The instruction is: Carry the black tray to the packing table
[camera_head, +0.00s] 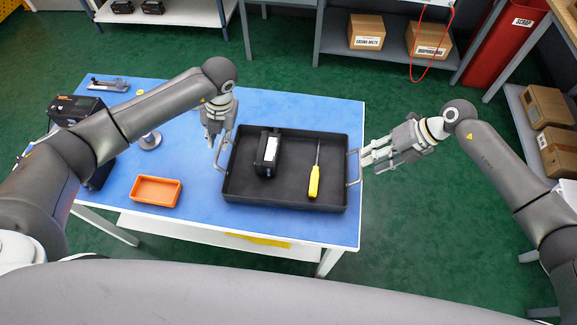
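The black tray (236,188) lies flat on a blue-topped table (300,110). It holds a black boxy device (267,155) with a white label and a yellow-handled screwdriver (315,180). A metal handle sticks out on each short side. My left gripper (214,143) points down at the left handle (220,155); I cannot tell whether its fingers touch it or how wide they stand. My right gripper (366,155) is beside the right handle (354,167), its fingers apart and pointing at it. No lifting of the tray shows.
An orange bin (156,191) sits left of the tray. A round metal part (150,140) and a dark instrument (76,110) are further left. Shelves with cardboard boxes (366,32) stand behind and right, near a red scrap bin (505,40). Green floor (420,215) is clear right of the table.

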